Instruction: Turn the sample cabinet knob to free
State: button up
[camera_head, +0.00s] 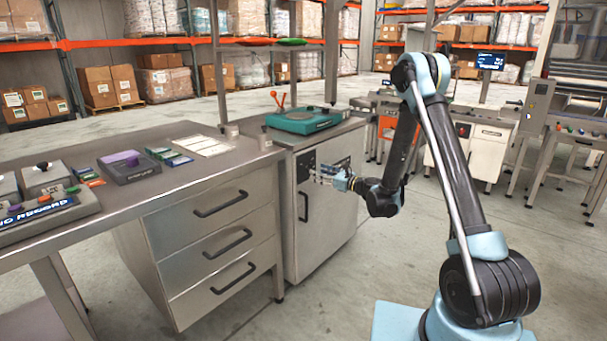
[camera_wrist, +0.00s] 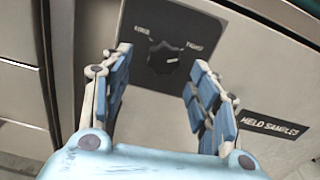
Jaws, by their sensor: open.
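The sample cabinet (camera_head: 335,225) is a grey metal unit with a dark vertical handle, right of the drawers. Its black knob (camera_wrist: 164,56) sits on a dark plate (camera_wrist: 198,28) in the wrist view. A short white mark on the knob points to the right. Small words stand left and right above the knob, too blurred to read surely. My gripper (camera_wrist: 160,58) is open, its blue-padded fingers on either side of the knob in the picture; I cannot tell whether they touch it. In the head view my gripper (camera_head: 326,177) is at the cabinet front and hides part of it.
A "HELD SAMPLES" label (camera_wrist: 275,124) is on the door, right of the fingers. A teal device (camera_head: 303,122) stands on the cabinet top. The drawer bench (camera_head: 215,180) is on the left. Open floor (camera_head: 330,300) lies in front.

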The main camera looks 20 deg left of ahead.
aim_at(310, 168)
jog(key=shift+x, duration=2.15)
jog(key=shift+w+d, duration=0.1)
jog(key=shift+w, duration=0.1)
jog(key=shift+c, duration=0.6)
